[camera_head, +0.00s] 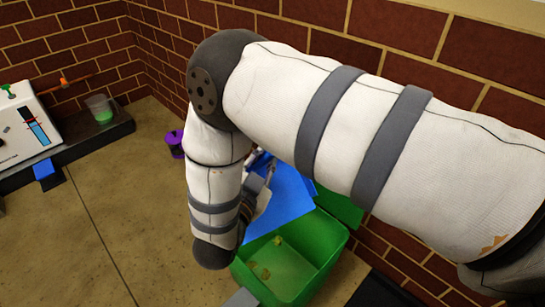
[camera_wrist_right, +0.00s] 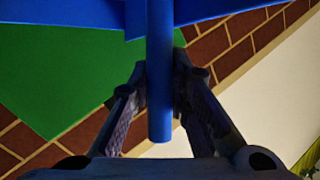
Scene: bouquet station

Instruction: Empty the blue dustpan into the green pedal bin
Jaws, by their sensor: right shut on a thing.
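The blue dustpan (camera_head: 287,197) is tilted above the back left of the green pedal bin (camera_head: 330,262), partly hidden behind my right arm. My right gripper (camera_wrist_right: 160,85) is shut around the dustpan's round blue handle (camera_wrist_right: 160,110) in the right wrist view. In the head view that gripper is mostly hidden by my arm. The bin stands open, with its green lid (camera_head: 338,206) raised at the back. A few yellowish bits (camera_head: 265,273) lie inside the bin. The dustpan's inner surface is partly hidden, so I cannot tell whether anything is left on it. My left gripper is out of view.
A brick wall (camera_head: 95,45) runs behind the bin. A dark bench (camera_head: 95,140) at the left bears a white machine (camera_head: 22,125) and a clear cup with green contents (camera_head: 100,108). A purple spool-like thing (camera_head: 176,143) stands near the wall. The floor at the left front is clear.

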